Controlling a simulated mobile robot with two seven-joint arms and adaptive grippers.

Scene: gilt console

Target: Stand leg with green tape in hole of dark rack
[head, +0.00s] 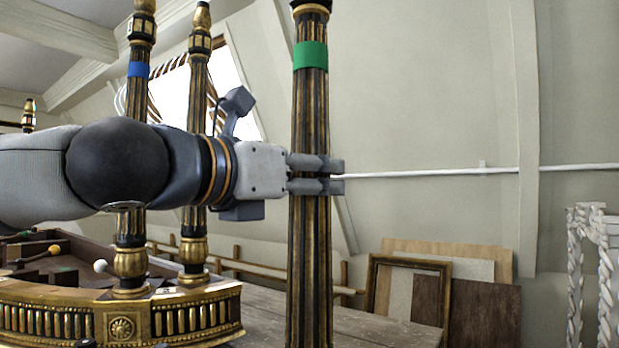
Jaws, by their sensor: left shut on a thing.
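The leg with green tape (310,95) is a dark fluted column with gilt lines, upright in the middle of the head view. Its green tape band (310,55) is near the top. My left gripper (316,175) comes in from the left and is shut on this leg below the tape. The leg's foot runs out of the bottom of the picture, so I cannot see what is under it. No dark rack that I can identify for certain shows. My right gripper is not in view.
A gilt curved console frame (70,320) stands lower left, with a blue-taped leg (138,90) and another leg (196,85) upright by it. A wooden tabletop (385,331) runs along the bottom. Frames and boards (480,315) lean at the wall; white twisted posts (605,270) stand right.

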